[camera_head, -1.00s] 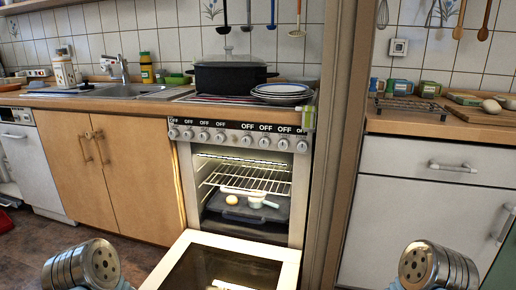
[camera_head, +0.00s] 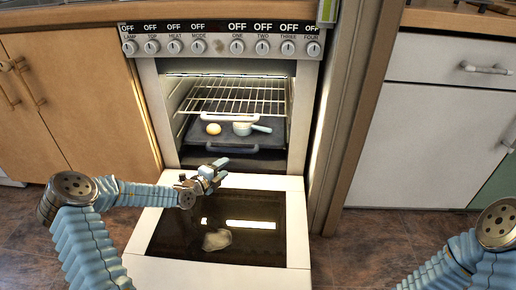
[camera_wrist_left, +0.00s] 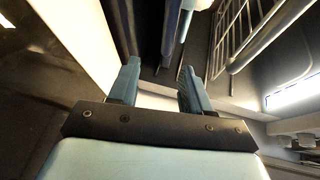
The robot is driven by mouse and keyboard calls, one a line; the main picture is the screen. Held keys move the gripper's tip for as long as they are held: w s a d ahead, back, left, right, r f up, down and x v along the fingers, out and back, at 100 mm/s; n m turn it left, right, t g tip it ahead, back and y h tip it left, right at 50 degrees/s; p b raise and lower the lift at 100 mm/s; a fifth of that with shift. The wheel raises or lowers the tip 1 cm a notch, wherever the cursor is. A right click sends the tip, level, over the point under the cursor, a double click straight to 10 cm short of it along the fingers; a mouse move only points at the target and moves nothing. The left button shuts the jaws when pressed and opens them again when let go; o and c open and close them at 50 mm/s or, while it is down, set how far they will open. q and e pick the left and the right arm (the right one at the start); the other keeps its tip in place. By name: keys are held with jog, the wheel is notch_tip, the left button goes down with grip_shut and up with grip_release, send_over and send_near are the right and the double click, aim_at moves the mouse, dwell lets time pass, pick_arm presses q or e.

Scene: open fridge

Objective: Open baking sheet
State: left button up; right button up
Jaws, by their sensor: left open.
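The dark baking sheet (camera_head: 268,143) lies inside the open oven below the wire rack, with a handle bar at its front edge. My left gripper (camera_head: 222,170) is open and empty just in front of the oven mouth, above the lowered door and short of the sheet's front handle. In the left wrist view, the open fingers (camera_wrist_left: 159,82) point toward a dark bar that appears to be the sheet's edge (camera_wrist_left: 171,28). My right gripper is out of view; only part of that arm shows.
The oven door (camera_head: 298,230) is folded down flat. The wire rack (camera_head: 236,97) sits above the sheet. Oven side walls bound the opening, and a wall post (camera_head: 345,130) stands to the right. Wooden cabinets (camera_head: 75,95) stand to the left.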

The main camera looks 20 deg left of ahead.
aim_at(235, 149)
pick_arm(q)
jog(key=shift+n+t+y, duration=0.3)
jog(key=shift+n+y, duration=0.3)
jog(key=shift+n, duration=0.3)
jog(key=a+b+x, duration=0.1)
jog(key=x, duration=0.3)
jog(key=a+b+x, duration=0.1)
jog(key=x, duration=0.4)
jog(key=b+x, duration=0.1)
jog(key=x, duration=0.4)
jog(key=shift+w+a+r+b, duration=0.25)
jog(key=shift+a+b, duration=0.05)
jog(key=shift+a, duration=0.1)
jog(key=shift+w, duration=0.45)
jog(key=shift+d, duration=0.1)
grip_shut()
